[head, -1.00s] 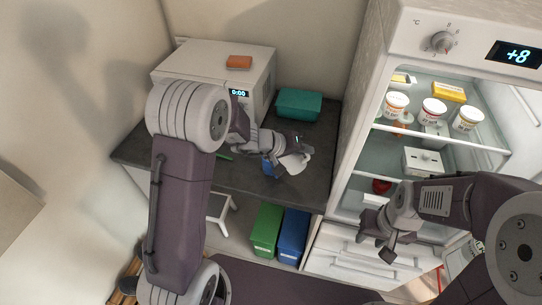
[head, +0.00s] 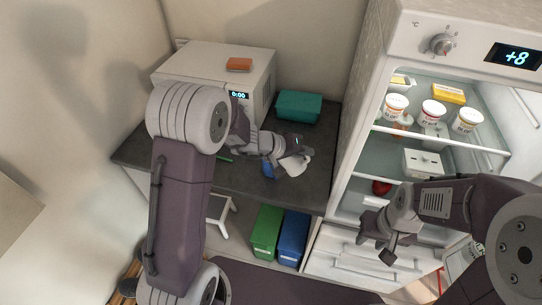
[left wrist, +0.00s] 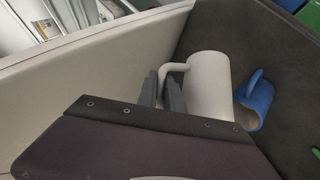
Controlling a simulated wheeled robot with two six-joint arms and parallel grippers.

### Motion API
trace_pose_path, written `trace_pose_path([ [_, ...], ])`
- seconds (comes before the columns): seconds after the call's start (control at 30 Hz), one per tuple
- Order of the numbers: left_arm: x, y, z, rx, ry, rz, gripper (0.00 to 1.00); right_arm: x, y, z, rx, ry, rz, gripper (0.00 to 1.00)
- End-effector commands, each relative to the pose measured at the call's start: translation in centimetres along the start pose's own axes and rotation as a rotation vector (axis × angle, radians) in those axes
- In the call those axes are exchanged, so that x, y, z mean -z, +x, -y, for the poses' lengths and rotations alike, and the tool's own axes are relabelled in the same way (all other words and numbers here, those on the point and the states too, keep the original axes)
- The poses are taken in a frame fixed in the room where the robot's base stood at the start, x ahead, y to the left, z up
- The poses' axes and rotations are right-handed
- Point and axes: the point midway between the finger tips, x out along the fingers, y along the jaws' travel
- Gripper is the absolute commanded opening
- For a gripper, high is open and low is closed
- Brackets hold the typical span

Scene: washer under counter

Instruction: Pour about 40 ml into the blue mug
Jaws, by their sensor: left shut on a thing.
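A white jug-like vessel (left wrist: 208,85) is in the left wrist view, with its handle between the fingers of my left gripper (left wrist: 162,92). It also shows in the head view (head: 298,162), tilted, above the dark counter. My left gripper (head: 294,148) partly covers it there. The blue mug (left wrist: 257,100) is just beyond the white vessel in the left wrist view, partly hidden by it. In the head view the blue mug (head: 268,170) stands on the counter, largely hidden by my left gripper. I cannot see any liquid. My right gripper (head: 378,237) is open and empty before the fridge.
A microwave (head: 200,70) with an orange block (head: 239,64) on top and a teal box (head: 298,106) stand on the counter (head: 240,184). A green item (head: 224,158) lies left of the mug. The open fridge (head: 350,130) at right holds tubs. Green and blue bins stand below.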

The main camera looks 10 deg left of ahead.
Motion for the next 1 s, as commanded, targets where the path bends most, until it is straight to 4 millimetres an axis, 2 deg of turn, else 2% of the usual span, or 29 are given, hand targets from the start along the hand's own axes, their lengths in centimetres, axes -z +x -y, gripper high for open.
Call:
trace_pose_path([
  [0.27,-0.1,0.2,0.1,0.005,0.008,-0.003,0.00,-0.1,0.6,0.0,0.000,0.000,0.000,0.36],
  [0.63,-2.3,2.9,0.9,0.130,0.139,-0.037,0.00,-0.7,6.8,-0.1,0.000,0.000,0.000,0.36],
  [0.93,-4.9,6.4,2.2,0.274,0.279,-0.078,0.00,-1.2,11.8,-0.2,0.000,0.000,0.000,0.36],
  [1.0,-5.4,7.1,2.5,0.313,0.314,-0.089,0.00,-1.3,12.4,-0.2,0.000,0.000,0.000,0.36],
])
